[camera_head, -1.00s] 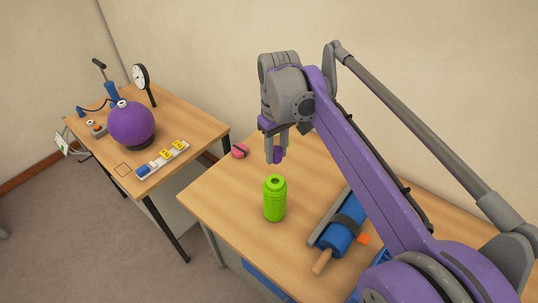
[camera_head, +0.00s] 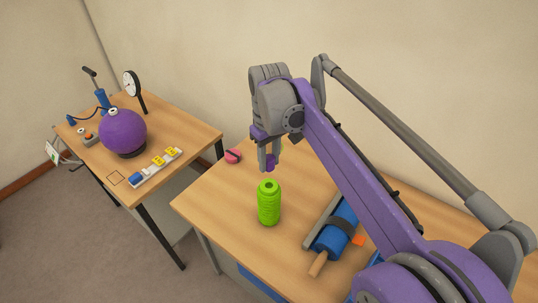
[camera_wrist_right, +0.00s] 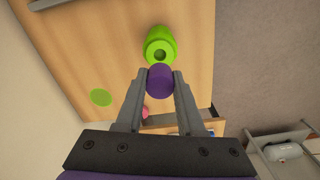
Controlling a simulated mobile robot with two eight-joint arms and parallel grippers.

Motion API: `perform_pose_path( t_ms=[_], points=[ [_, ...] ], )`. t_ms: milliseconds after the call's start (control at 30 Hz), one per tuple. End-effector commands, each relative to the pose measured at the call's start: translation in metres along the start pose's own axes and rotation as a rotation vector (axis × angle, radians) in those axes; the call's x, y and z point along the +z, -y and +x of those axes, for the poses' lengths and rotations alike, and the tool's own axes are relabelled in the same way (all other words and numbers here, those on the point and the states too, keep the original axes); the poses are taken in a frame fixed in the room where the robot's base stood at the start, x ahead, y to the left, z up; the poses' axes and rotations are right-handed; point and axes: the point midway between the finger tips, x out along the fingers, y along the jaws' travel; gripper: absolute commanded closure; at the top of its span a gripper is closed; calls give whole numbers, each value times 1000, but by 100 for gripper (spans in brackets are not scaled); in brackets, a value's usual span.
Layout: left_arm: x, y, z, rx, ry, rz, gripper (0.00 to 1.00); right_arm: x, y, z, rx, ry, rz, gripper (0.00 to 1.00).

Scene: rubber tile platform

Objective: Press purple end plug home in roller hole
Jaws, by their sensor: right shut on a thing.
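The green ribbed roller (camera_head: 269,204) stands upright on the right-hand wooden table, with a dark hole in its top. My right gripper (camera_head: 269,165) is shut on the purple end plug (camera_head: 270,163) just above the roller. In the right wrist view the plug (camera_wrist_right: 160,79) sits between the two grey fingertips (camera_wrist_right: 160,84), and the roller (camera_wrist_right: 160,46) with its open hole (camera_wrist_right: 159,55) shows just beyond it. The plug looks apart from the hole and a little off to one side. My left gripper is not in view.
On the same table lie a blue cylinder with a wooden handle (camera_head: 318,264), an orange piece (camera_head: 358,240) and a pink round object (camera_head: 232,156). A flat green disc (camera_wrist_right: 101,97) shows in the wrist view. The left table (camera_head: 191,134) holds a purple ball (camera_head: 123,130) and a gauge.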

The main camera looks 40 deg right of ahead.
Motion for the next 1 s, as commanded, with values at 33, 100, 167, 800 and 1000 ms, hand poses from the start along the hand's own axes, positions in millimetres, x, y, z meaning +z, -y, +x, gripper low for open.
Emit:
perform_pose_path(
  t_ms=[33, 100, 167, 800, 1000],
  points=[
    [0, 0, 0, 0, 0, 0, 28, 0, 0, 6, 0, 0, 0, 100],
    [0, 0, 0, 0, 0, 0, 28, 0, 0, 14, 0, 0, 0, 100],
    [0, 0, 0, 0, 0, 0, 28, 0, 0, 22, 0, 0, -1, 100],
    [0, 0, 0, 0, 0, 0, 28, 0, 0, 56, 0, 0, 0, 100],
    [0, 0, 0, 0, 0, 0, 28, 0, 0, 56, 0, 0, 0, 100]
  ],
)
